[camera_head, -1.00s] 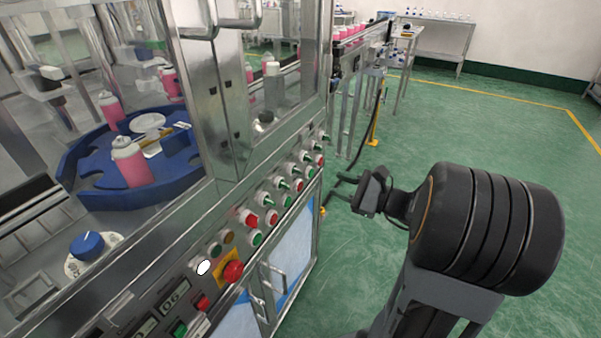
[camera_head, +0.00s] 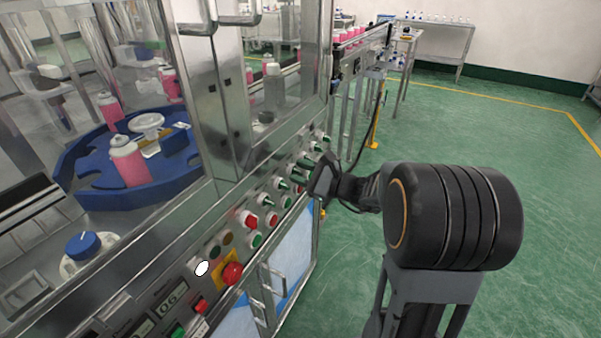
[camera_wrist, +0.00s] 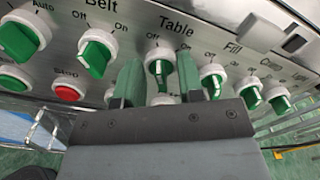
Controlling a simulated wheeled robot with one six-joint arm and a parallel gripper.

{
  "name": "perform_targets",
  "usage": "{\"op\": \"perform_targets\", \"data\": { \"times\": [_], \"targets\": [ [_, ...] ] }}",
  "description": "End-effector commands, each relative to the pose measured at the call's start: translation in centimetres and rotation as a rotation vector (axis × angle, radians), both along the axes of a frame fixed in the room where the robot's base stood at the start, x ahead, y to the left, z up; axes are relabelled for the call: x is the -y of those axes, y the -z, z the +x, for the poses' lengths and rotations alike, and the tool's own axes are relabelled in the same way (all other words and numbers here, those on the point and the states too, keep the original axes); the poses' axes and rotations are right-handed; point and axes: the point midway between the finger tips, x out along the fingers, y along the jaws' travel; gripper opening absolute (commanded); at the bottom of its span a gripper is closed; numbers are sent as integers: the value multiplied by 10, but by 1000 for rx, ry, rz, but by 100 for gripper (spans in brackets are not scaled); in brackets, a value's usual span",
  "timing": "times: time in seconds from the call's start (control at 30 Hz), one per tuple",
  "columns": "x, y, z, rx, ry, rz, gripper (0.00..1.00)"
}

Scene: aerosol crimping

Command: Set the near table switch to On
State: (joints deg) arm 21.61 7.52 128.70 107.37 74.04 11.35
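The Table switch (camera_wrist: 158,72) is a green knob on a white collar under the label "Table", with "Off" at its upper left and "On" at its upper right. Its handle stands roughly upright in the wrist view, and I cannot tell for sure which mark it points to. My gripper (camera_wrist: 160,80) is open, with one finger on each side of this knob; contact is not clear. In the head view my gripper (camera_head: 320,182) is at the front of the control panel, hiding part of the knob row.
The Belt knob (camera_wrist: 96,55) is close left of my fingers and the Fill knob (camera_wrist: 212,80) close right. A red stop button (camera_wrist: 67,90) is lower left. A red emergency button (camera_head: 232,273) sits farther left on the panel. Green floor (camera_head: 470,130) to the right is open.

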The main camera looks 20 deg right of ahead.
Motion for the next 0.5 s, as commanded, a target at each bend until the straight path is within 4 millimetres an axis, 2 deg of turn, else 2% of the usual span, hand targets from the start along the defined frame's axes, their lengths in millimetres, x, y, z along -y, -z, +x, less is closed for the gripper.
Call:
{"op": "perform_targets", "data": {
  "times": [0.13,0.5],
  "targets": [
    [0,0,0,0,0,0,33],
    [0,0,0,0,-1,0,0]
  ]
}}
